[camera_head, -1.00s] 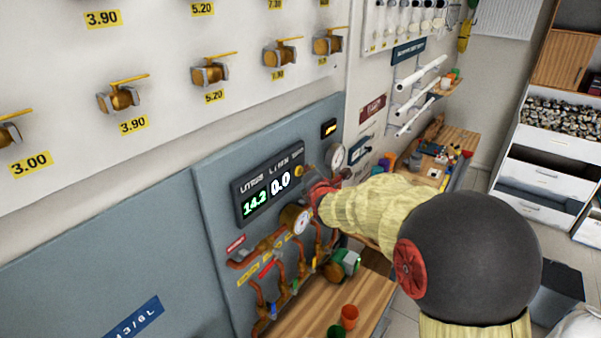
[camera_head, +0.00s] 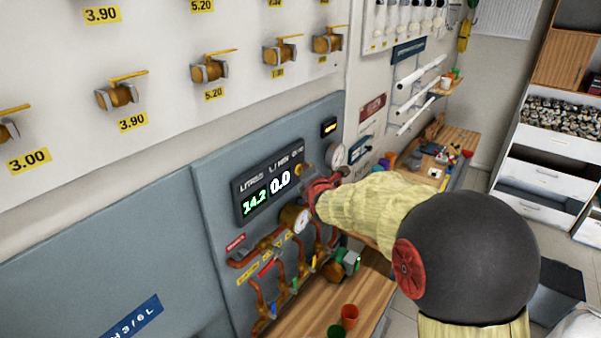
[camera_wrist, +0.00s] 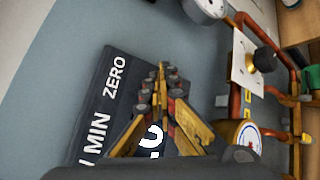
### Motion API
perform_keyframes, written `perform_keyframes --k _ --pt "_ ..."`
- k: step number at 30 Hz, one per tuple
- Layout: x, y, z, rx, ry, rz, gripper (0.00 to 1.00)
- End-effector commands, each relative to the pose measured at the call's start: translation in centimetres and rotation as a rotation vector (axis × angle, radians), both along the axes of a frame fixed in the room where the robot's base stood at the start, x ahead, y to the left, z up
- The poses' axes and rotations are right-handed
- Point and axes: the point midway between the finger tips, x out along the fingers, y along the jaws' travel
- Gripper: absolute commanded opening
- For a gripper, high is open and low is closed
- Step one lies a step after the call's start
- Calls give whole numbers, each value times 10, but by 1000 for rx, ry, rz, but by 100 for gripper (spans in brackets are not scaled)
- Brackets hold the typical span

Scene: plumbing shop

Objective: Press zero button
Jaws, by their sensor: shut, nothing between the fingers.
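The dark meter panel (camera_head: 240,189) is on the grey wall board and reads 14.2 in green and 0.0 in white. A small yellow button (camera_head: 299,169) shows at its right end in the head view, close to my gripper (camera_head: 312,186). In the wrist view the word ZERO (camera_wrist: 116,78) is printed on the panel, left of my fingertips (camera_wrist: 163,70). My gripper is shut and empty, its fingers pointing at the panel's ZERO end. The fingers hide the button in the wrist view. I cannot tell whether they touch it.
Copper pipes with gauges and coloured valves (camera_head: 270,262) run below the panel. A wooden bench (camera_head: 300,318) with small cups is below. Brass valves (camera_head: 210,68) hang on the white board above.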

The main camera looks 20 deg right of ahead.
Motion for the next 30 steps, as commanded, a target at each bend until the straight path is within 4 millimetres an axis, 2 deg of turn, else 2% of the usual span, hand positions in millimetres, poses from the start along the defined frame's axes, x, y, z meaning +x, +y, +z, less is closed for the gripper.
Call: perform_keyframes --k 22,30 --pt "3 2 1 1 -2 0 0" --pt "-4 -3 0 0 -3 -1 0"
